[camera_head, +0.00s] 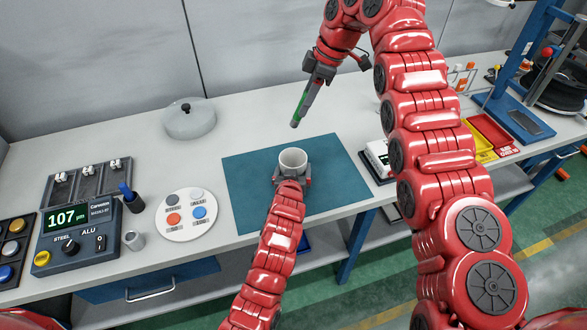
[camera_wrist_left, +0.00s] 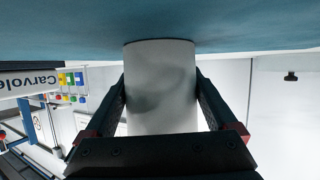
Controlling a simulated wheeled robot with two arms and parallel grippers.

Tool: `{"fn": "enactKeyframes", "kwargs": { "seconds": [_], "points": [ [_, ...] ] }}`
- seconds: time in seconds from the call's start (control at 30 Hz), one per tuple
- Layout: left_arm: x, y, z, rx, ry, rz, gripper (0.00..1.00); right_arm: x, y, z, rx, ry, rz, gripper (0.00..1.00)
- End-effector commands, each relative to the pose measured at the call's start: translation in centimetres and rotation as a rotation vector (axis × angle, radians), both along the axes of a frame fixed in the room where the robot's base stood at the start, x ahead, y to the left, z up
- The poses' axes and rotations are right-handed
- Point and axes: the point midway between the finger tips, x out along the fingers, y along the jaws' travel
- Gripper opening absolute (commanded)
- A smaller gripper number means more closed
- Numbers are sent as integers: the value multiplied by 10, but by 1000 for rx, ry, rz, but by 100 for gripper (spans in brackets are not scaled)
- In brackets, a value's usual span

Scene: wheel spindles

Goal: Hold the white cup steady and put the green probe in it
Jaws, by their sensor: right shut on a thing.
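The white cup (camera_head: 293,160) stands upright on the blue-green mat (camera_head: 245,185), with its open mouth up. My left gripper (camera_head: 293,178) is low at the cup's near side. In the left wrist view, the gripper's fingers lie on either side of the cup (camera_wrist_left: 160,90), close to its wall; I cannot tell whether they press on it. My right gripper (camera_head: 317,78) is shut on the green probe (camera_head: 303,104) and holds it above and behind the cup. The probe slants, its dark lower end toward the lower left, apart from the cup.
A round plate with several coloured buttons (camera_head: 187,214) and a gauge box reading 107 (camera_head: 75,235) are at the left. A clear lidded dish (camera_head: 189,118) stands at the back. A white device (camera_head: 378,157) sits right of the mat. The mat around the cup is clear.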

Motion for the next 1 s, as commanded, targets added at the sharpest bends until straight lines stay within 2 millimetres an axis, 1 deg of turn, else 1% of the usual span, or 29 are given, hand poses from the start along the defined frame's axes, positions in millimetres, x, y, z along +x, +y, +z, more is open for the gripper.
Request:
{"fn": "enactKeyframes", "kwargs": {
  "seconds": [0.03,0.2,0.37,1.0],
  "points": [
    [0,0,0,0,0,0,66,0,0,0,0,0,0,0],
    [0,0,0,0,1,0,37,0,0,0,0,0,0,0],
    [0,0,0,0,1,0,37,0,0,-4,0,0,0,0],
    [0,0,-1,0,2,0,37,0,0,-49,1,2,0,0]
  ]
}}
